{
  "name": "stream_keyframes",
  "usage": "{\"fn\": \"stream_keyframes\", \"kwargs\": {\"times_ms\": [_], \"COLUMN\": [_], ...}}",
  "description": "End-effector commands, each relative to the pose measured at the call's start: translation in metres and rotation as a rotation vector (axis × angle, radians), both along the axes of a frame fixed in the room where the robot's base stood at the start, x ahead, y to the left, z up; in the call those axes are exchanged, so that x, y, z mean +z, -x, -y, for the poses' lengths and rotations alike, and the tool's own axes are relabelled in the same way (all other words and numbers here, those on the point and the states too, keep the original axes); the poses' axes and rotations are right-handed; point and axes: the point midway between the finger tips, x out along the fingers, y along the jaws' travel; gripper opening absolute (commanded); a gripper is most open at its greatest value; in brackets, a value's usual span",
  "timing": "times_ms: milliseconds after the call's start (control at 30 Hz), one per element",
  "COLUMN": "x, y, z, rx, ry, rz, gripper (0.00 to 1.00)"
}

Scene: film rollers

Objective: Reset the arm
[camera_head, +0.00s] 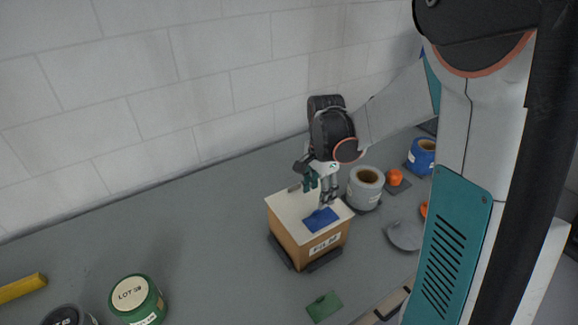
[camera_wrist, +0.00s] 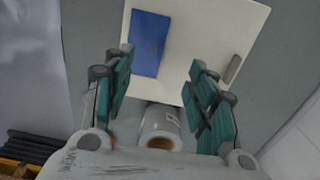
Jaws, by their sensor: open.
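My gripper (camera_head: 320,185) is above the far edge of a brown box with a white lid (camera_head: 290,207). The lid bears a blue rectangle and the box front a label that seems to read FILM. In the wrist view my gripper (camera_wrist: 165,95) is open, its two green-padded fingers wide apart with nothing between them. The white lid (camera_wrist: 205,50) with the blue rectangle (camera_wrist: 149,43) lies beyond the fingertips there. A grey roll (camera_wrist: 160,128) shows between the fingers, lower in the wrist view. My arm reaches in from the right in the head view.
A grey roll (camera_head: 365,188) stands right of the box, with a blue roll (camera_head: 421,157) and an orange piece (camera_head: 396,177) farther right. A grey disc (camera_head: 405,235) and green card (camera_head: 324,306) lie nearer. A green can (camera_head: 137,299) is front left. The table's left middle is clear.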

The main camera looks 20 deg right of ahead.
Motion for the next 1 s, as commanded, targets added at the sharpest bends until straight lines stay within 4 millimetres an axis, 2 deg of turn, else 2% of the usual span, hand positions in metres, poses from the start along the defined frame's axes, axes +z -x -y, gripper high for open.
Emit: {"fn": "stream_keyframes", "kwargs": {"times_ms": [167, 367, 700, 1000], "x": [0.002, 0.018, 0.054, 0.069], "y": [0.001, 0.012, 0.05, 0.088], "z": [-0.001, -0.013, -0.042, -0.065], "rx": [0.01, 0.133, 0.486, 0.793], "ry": [0.001, 0.014, 0.077, 0.168], "rz": [0.004, 0.058, 0.208, 0.331], "gripper": [0.52, 0.52, 0.52, 0.52]}}
